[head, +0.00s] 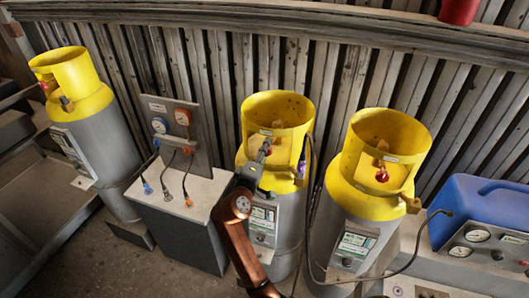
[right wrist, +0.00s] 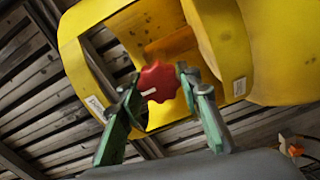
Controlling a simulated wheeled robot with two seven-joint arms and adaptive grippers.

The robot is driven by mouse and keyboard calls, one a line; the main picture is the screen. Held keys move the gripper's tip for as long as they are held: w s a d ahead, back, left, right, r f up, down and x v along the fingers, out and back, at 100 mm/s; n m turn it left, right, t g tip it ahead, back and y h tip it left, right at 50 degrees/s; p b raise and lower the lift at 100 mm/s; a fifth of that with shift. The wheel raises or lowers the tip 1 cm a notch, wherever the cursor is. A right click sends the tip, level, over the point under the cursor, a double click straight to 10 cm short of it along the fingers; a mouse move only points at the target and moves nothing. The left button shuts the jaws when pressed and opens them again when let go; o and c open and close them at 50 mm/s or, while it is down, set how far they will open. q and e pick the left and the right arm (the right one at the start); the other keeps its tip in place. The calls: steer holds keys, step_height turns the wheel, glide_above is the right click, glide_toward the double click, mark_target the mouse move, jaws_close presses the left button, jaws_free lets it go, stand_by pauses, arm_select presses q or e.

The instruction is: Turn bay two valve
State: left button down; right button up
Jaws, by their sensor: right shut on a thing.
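The red lobed valve knob (right wrist: 158,82) has a white mark and sits in the opening of a yellow collar (right wrist: 105,40). My right gripper (right wrist: 160,84) has its green fingers on both sides of the knob, shut on it. In the head view my right gripper (head: 266,147) reaches into the yellow collar of the middle gas cylinder (head: 277,109); it hides the knob there. My left gripper is not in view.
Similar cylinders stand at the left (head: 98,155) and right (head: 352,212). A gauge panel (head: 177,125) with hanging hoses stands left of the middle one. A blue machine (head: 480,220) is at the right, with a black hose. A ribbed wall runs behind.

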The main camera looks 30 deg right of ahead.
steer(key=shift+f, duration=0.1)
stand_by(0.3)
steer(key=o, duration=1.2)
steer(key=shift+c, duration=0.2)
